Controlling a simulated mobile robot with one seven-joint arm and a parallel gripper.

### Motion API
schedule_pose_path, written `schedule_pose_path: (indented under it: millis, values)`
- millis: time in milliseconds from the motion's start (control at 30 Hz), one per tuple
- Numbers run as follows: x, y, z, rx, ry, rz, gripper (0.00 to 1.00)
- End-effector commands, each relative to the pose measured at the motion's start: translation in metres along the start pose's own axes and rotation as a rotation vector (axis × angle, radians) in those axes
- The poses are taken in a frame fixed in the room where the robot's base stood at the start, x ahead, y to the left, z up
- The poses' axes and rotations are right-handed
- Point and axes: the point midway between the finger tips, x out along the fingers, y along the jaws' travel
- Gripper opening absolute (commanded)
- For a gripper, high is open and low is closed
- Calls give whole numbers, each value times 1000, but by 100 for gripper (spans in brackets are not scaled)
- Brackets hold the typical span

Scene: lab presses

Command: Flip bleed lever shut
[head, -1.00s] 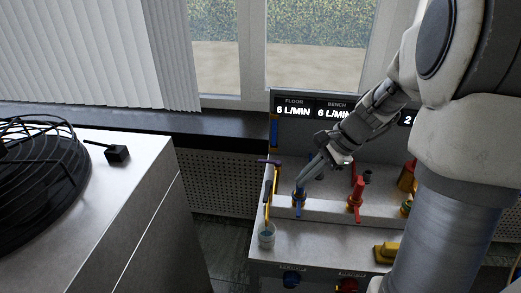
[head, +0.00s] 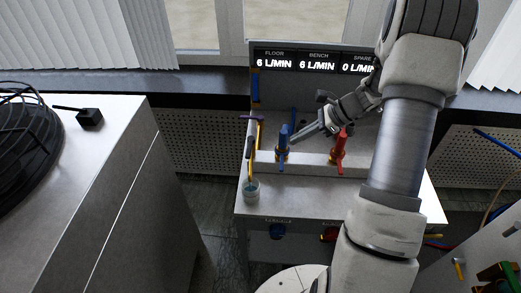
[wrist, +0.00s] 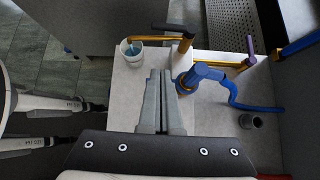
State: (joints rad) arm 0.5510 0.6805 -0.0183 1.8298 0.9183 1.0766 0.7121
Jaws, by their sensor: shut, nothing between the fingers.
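A yellow pipe (head: 258,133) stands at the left end of the bench unit, with a purple lever (head: 250,117) on top and a dark handle (head: 249,146) along it. Its lower end is over a small cup (head: 251,190) holding bluish liquid. The wrist view shows the dark handle (wrist: 172,29), the purple lever (wrist: 250,44) and the cup (wrist: 131,53). I cannot tell which of the two is the bleed lever. My gripper (head: 294,139) is shut and empty, its tips beside the blue valve (head: 284,140). The tips (wrist: 160,75) are left of the blue valve (wrist: 203,75) in the wrist view.
A red valve (head: 340,146) stands right of the blue one. The display (head: 315,62) reads FLOOR 6, BENCH 6 and SPARE 0 L/MIN. A blue knob (head: 277,231) and a red knob (head: 329,235) are on the front. A white cabinet (head: 85,190) stands left, across a floor gap.

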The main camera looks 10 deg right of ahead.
Motion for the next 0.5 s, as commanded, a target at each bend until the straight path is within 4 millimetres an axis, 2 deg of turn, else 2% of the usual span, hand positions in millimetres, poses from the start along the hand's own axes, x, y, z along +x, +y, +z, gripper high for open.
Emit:
schedule_pose_path:
  millis: [167, 267, 500]
  values:
    - [5, 0, 0, -1, 0, 1, 0]
    - [17, 1, 0, 0, -1, 4, 0]
    - [66, 1, 0, 0, -1, 6, 0]
